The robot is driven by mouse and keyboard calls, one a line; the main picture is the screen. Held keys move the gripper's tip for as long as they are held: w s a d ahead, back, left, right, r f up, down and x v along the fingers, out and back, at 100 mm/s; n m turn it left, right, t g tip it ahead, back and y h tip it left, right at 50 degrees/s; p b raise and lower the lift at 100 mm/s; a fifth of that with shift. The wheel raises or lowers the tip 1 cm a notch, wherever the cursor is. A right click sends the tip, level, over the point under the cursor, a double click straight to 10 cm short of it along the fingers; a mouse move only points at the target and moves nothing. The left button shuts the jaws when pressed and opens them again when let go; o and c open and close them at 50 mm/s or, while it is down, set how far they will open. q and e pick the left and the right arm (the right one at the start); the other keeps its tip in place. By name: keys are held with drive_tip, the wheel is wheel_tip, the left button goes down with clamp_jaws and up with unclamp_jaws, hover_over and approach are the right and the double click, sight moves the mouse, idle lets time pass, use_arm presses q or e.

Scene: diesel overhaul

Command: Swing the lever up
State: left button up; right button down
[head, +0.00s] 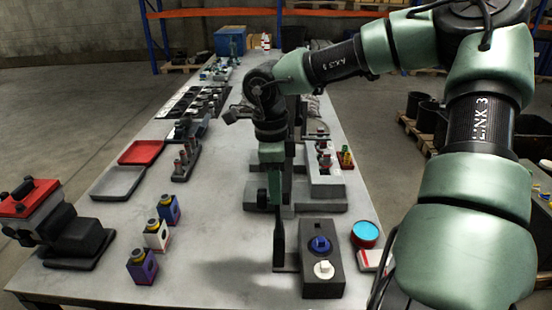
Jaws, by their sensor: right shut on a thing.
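My right arm reaches in from the right, and its right gripper (273,185) points down over the bench. It is shut at the upper end of a dark upright bar, which looks like the lever (279,240). The bar stands against the left side of a dark control box (322,284) with a blue knob (319,245) and a white knob (324,269). The fingertips are small and dark, so the exact contact is hard to see. My left gripper is not in view.
A grey stepped fixture (324,190) stands behind the box. A cyan-topped round tin (365,233) is at right. Several small bottles (157,235), a red tray (142,152), a grey tray (118,182) and a red-topped machine (30,198) are at left. The bench centre is clear.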

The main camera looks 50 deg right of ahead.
drive_tip(key=shift+s+a+f, duration=0.1)
drive_tip(key=shift+f, duration=0.05)
drive_tip(key=c, duration=1.3)
unclamp_jaws()
drive_tip(key=r, duration=0.2)
drive_tip(key=r+b, duration=0.1)
drive_tip(key=r, duration=0.4)
drive_tip(key=shift+w+a+r+b, duration=0.1)
drive_tip(key=shift+w+r+b, duration=0.2)
drive_tip(key=shift+w+r, duration=0.1)
